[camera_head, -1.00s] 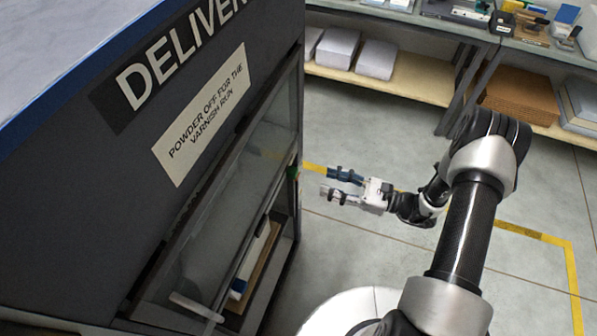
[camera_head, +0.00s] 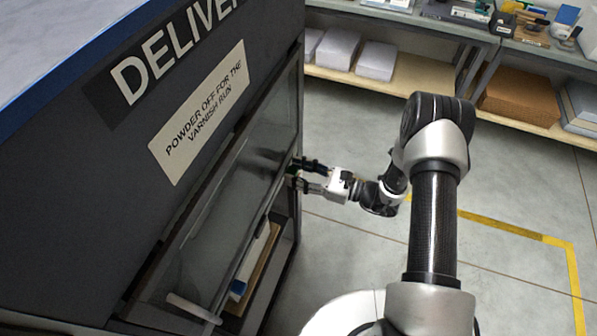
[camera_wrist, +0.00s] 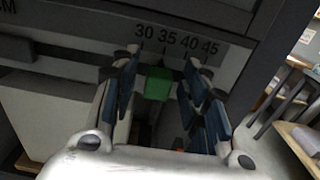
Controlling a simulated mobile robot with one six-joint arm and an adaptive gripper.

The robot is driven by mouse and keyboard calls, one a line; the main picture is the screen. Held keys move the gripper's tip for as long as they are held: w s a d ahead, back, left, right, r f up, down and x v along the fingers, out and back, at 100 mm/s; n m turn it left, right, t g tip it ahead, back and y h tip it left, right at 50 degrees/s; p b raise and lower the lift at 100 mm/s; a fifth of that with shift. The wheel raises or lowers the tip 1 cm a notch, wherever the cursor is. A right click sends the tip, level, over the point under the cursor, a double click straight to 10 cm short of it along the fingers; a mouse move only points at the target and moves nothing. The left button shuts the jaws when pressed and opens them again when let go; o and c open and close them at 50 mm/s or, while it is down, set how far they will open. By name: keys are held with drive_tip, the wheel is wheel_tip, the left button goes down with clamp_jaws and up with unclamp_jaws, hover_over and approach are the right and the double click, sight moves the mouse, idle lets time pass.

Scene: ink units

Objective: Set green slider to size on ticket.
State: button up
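The green slider (camera_wrist: 158,84) sits under a printed scale (camera_wrist: 176,40) reading 30, 35, 40, 45 in the wrist view. Its block lies below about the 35 mark. My gripper (camera_wrist: 165,95) is open, with its blue-padded fingers on either side of the slider and a gap visible to each. In the head view my gripper (camera_head: 300,177) is at the right edge of the dark delivery machine (camera_head: 60,190), and its fingers mostly hide the slider. I cannot make out a size ticket in either view.
A sign about powder (camera_head: 200,113) is on the machine's face above a glass front (camera_head: 235,215). A pale handle (camera_head: 193,307) juts out at its lower left. Shelves with stacked paper (camera_head: 375,61) stand at the back. The floor to the right is clear.

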sight(281, 177)
clamp_jaws()
idle(0.5)
drive_tip(key=s, duration=0.1)
drive_tip(key=s+a, duration=0.1)
drive_tip(key=s, duration=0.1)
drive_tip(key=shift+w+f, duration=0.1)
drive_tip(key=shift+o, duration=0.6)
unclamp_jaws()
drive_tip(key=shift+d, duration=0.1)
